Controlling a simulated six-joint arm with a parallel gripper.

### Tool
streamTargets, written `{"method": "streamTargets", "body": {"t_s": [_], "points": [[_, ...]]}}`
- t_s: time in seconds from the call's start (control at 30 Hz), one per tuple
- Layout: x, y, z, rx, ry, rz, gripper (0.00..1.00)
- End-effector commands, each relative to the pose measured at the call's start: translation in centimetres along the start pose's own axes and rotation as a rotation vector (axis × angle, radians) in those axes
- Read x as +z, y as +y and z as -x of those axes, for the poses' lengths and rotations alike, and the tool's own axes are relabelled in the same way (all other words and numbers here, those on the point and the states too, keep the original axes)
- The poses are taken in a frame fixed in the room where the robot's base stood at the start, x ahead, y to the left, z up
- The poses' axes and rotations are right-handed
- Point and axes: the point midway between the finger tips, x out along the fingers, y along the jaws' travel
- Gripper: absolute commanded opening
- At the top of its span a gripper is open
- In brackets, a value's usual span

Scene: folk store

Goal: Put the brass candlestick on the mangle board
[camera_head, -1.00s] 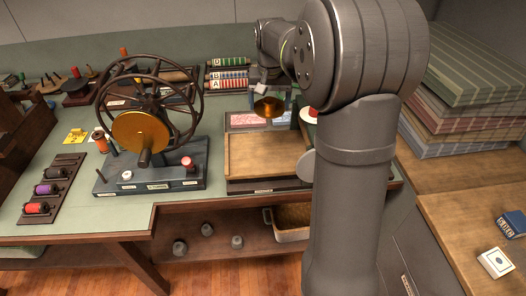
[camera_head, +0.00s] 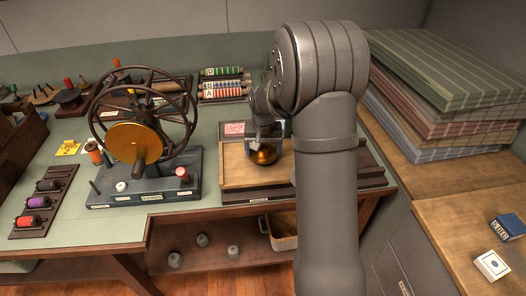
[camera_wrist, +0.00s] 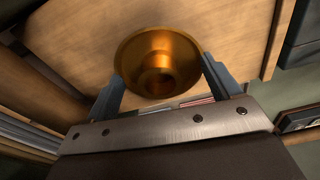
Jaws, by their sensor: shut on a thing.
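The brass candlestick (camera_head: 264,155) is between the fingers of my gripper (camera_head: 265,147), over the rear part of the flat wooden board (camera_head: 240,179), which looks like the mangle board. In the wrist view the candlestick (camera_wrist: 158,58) shows its round, wide dish and central socket, seen from above. My gripper (camera_wrist: 163,86) is shut on it, one finger at each side of the dish. The wooden board (camera_wrist: 75,38) fills much of the background there. I cannot tell whether the candlestick touches the board. My arm hides the board's right part in the head view.
A spinning-wheel-like winder (camera_head: 140,135) stands left of the board. Striped spools (camera_head: 222,88) lie behind it, and a rack of bobbins (camera_head: 40,205) is at the far left. Folded striped cloths (camera_head: 450,75) are stacked at right. A basket (camera_head: 281,232) is on the shelf below.

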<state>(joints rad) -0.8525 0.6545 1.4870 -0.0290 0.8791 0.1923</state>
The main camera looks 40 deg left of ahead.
Motion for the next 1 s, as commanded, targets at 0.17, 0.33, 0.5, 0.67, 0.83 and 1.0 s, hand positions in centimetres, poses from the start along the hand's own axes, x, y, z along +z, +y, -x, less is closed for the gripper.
{"method": "streamTargets", "body": {"t_s": [0.17,0.33,0.5,0.67,0.83,1.0], "points": [[0.2,0.0,-1.2,0.000,0.000,0.000,0.56],[0.2,0.0,-1.2,0.000,0.000,0.000,0.56],[0.2,0.0,-1.5,0.000,0.000,0.000,0.94],[0.2,0.0,-1.5,0.000,0.000,0.000,1.00],[0.1,0.0,-1.0,0.000,0.001,0.000,1.00],[0.1,0.0,1.5,-0.001,0.004,0.000,1.00]]}}
